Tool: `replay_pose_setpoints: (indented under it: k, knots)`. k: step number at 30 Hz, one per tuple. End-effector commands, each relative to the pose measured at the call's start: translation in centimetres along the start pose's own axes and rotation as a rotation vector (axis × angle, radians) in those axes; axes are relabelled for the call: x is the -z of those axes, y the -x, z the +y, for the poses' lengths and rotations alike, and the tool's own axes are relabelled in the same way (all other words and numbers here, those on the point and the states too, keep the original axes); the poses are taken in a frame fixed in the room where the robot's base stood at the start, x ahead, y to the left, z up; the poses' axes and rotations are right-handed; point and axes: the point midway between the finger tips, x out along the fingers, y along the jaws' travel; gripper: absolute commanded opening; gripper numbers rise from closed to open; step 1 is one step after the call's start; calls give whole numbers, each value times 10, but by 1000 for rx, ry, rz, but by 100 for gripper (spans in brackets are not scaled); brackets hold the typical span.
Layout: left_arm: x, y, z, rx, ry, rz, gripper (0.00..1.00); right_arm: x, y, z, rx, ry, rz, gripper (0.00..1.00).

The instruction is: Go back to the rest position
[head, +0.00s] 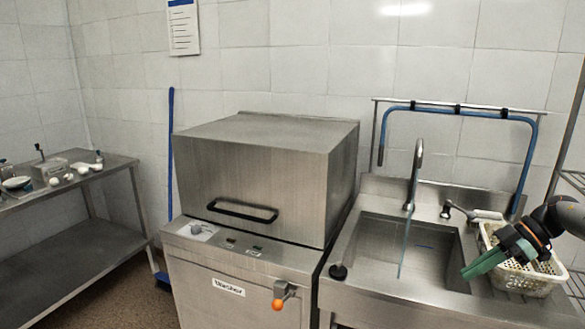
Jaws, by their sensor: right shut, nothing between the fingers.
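My right gripper (472,268) comes in from the right edge, with green fingers shut and nothing seen between them. It hangs over the left part of a cream perforated basket (528,279), in front of it in the picture. Whether the fingers touch the basket, I cannot tell. The basket stands on the right side of the steel sink unit. Its inside is partly hidden by my gripper and wrist. My left gripper is out of view.
A steel dishwasher (255,170) with a black handle stands in the middle, its hood down. A steel shelf table (110,170) with small dishes stands at left. A rack is at right.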

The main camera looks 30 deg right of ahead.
Motion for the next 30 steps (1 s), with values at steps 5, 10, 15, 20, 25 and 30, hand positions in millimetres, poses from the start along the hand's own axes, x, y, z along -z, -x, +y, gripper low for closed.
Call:
replay_pose_setpoints:
  k: [5, 10, 15, 20, 25, 30]
  knots:
    - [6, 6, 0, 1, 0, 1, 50, -28, -84, -16, -54, 30, 131, 0]
    - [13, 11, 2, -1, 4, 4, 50, -42, -163, -40, -155, 34, 241, 0]
    - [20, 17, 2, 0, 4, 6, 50, -44, -248, -83, -301, -21, 324, 0]
    - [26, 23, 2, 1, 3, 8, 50, -33, -313, -134, -443, -129, 333, 0]
    - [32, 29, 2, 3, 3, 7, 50, -11, -365, -194, -544, -285, 271, 0]
    - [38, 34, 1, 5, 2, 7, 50, 20, -396, -253, -566, -450, 167, 0]
